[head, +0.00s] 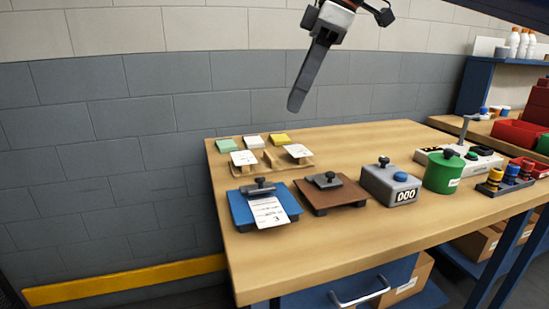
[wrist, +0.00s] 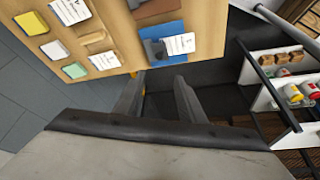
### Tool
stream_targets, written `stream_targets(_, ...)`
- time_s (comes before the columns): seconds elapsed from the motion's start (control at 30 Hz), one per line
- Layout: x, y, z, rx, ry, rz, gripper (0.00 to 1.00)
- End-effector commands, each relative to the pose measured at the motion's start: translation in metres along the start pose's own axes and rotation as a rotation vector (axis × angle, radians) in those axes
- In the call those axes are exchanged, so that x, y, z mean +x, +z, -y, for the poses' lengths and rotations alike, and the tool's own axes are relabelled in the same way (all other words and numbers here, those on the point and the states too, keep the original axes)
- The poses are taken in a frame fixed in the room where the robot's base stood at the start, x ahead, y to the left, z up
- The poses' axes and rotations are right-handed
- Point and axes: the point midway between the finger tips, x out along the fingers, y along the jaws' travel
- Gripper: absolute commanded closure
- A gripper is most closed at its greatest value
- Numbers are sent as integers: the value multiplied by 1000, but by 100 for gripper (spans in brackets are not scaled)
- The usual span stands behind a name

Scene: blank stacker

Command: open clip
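A blue board (head: 240,212) lies at the table's front left, with a grey clip (head: 258,188) with a dark knob on it. A white printed slip (head: 268,212) lies at the clip and hangs over the front edge. Beside it a brown board (head: 345,195) carries a similar clip (head: 324,180) with no slip seen. My gripper (head: 296,100) is high above the back of the table, pointing down, apart from both clips. In the wrist view my gripper (wrist: 160,84) shows two spread fingers with nothing between them. The blue board (wrist: 168,31) and slip (wrist: 181,44) show just beyond the fingertips.
A grey counter box (head: 375,188) reading 000, a green canister (head: 441,174) and a lever panel (head: 478,158) stand to the right. The air above the boards is free.

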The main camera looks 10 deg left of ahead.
Motion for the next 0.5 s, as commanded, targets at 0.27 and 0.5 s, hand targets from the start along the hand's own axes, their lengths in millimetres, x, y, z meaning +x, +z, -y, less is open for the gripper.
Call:
stream_targets(0.27,24,-1,0,-1,-5,-3,64)
stream_targets(0.5,66,-1,0,-1,-5,-3,64)
